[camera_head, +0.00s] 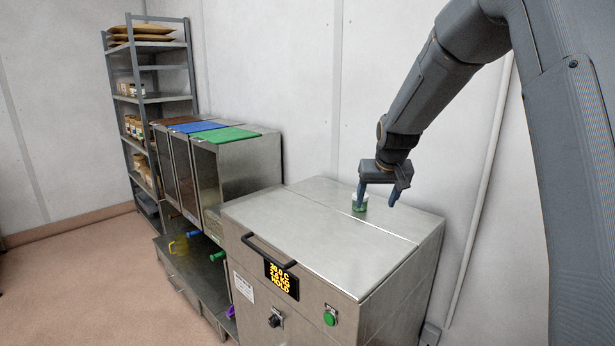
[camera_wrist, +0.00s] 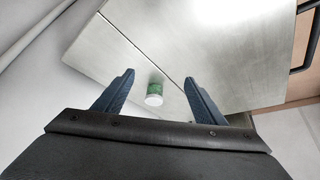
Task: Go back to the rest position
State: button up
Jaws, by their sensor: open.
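My gripper (camera_head: 377,195) is open above the back of the steel machine's lid (camera_head: 310,228). Its two blue fingers stand apart in the wrist view (camera_wrist: 157,95). A small green jar with a white lid (camera_head: 360,204) stands on the machine top by the left finger in the head view. In the wrist view the jar (camera_wrist: 154,92) shows between the fingers, with clear gaps on both sides. Neither finger appears to touch it.
The machine has a black handle (camera_head: 268,252), a lit display (camera_head: 281,279) and a green button (camera_head: 330,317). Bins with brown, blue and green (camera_head: 229,135) lids stand to its left. A loaded shelf rack (camera_head: 158,98) is behind them. Floor at left is clear.

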jog(key=s+f+g, duration=0.1)
jog(key=s+f, duration=0.2)
jog(key=s, duration=0.9)
jog(key=s+f+g, duration=0.2)
jog(key=s+f, duration=0.1)
jog(key=s, duration=0.9)
jog(key=s+f+g, duration=0.1)
jog(key=s+f, duration=0.3)
jog(key=s, duration=0.9)
jog(key=shift+g, duration=0.4)
